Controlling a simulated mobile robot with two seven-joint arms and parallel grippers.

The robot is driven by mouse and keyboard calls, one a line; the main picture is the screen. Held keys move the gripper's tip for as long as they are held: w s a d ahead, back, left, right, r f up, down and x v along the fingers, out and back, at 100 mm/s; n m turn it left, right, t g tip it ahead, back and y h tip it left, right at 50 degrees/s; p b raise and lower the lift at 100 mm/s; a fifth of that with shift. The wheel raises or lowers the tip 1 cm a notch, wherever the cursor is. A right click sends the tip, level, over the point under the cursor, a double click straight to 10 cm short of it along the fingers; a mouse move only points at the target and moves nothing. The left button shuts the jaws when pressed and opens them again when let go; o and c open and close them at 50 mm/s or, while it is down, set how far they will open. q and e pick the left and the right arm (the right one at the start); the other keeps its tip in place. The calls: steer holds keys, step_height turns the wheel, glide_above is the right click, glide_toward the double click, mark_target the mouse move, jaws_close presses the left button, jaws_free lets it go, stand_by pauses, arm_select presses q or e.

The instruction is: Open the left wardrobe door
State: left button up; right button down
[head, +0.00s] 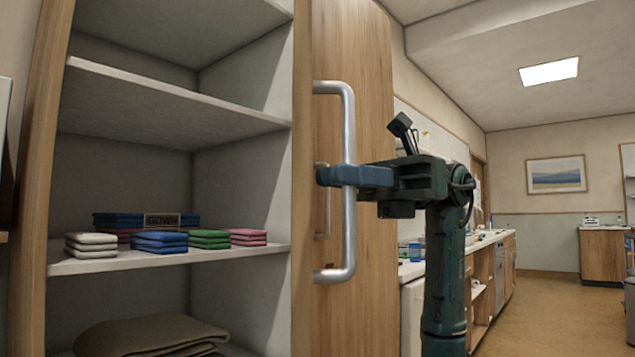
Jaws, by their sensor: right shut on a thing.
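The wardrobe stands at the left of the head view with its shelved compartment (130,100) open to view. Right of it is a tall wooden door panel (365,115) bearing a long metal bar handle (349,235). I cannot tell for sure whether this panel is the left door. My right gripper (330,176) is shut on the handle at about mid-height, its blue-grey fingers around the bar. A second, thinner handle (327,225) shows partly behind the first. My left gripper is not in view.
Folded cloths in blue (160,242), white, green and pink lie on the middle shelf, and a brown blanket (150,335) lies below. A counter (490,240) runs along the wall behind my right arm.

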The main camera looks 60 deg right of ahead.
stand_by(0.3)
steer(key=c, duration=1.8)
jaws_free()
arm_select(q)
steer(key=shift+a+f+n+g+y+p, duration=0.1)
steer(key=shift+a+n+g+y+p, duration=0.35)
steer(key=shift+p, duration=0.35)
arm_select(e)
steer(key=v, duration=1.3)
steer(key=shift+s+d, duration=0.1)
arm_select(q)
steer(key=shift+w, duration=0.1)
